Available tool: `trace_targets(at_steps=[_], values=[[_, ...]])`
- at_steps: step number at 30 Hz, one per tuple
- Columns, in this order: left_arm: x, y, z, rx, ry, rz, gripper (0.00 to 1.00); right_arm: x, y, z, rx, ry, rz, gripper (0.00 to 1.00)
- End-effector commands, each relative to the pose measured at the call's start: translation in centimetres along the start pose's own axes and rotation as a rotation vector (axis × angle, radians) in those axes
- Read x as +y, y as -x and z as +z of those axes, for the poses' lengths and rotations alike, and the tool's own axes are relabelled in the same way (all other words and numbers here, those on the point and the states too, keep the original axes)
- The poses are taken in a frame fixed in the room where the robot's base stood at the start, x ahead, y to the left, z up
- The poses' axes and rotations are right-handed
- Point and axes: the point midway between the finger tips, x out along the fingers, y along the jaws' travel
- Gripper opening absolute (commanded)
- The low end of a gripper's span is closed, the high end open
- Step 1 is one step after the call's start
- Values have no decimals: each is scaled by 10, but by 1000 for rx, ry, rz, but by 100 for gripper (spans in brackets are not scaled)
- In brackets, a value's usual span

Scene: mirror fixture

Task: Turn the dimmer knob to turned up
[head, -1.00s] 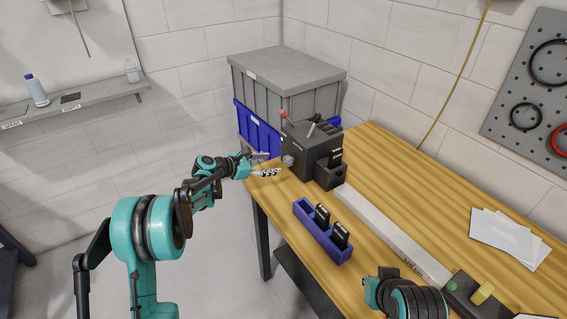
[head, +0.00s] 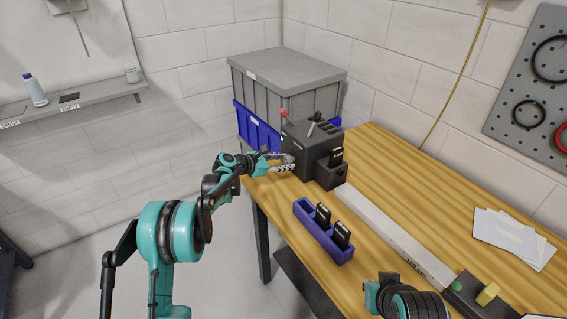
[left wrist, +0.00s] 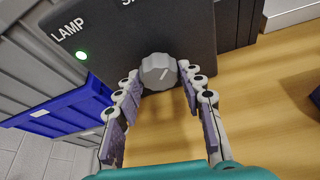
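The dimmer knob (left wrist: 158,72) is a grey ribbed dial with a pale pointer line, on the front of a dark box (head: 308,148). The line tilts a little right of upright in the left wrist view. My left gripper (left wrist: 160,74) is open, with one fingertip on each side of the knob. A small gap seems to show on each side; contact cannot be told. In the head view the left gripper (head: 287,162) is at the box's front and hides the knob.
The box stands on a wooden table (head: 400,190) before a grey crate (head: 290,85) and a blue bin (head: 258,130). A blue holder (head: 318,232) with black pieces lies nearer. My right arm shows at the bottom; its fingers are out of sight.

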Motion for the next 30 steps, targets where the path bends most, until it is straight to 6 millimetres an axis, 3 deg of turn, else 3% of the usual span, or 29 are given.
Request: trace_targets(at_steps=[14, 30], values=[[-1, 0, 0, 0, -82, 34, 10, 0, 0, 0, 0, 0, 0, 0], [-2, -1, -1, -1, -434, 180, 10, 0, -2, 2, 0, 0, 0, 0]])
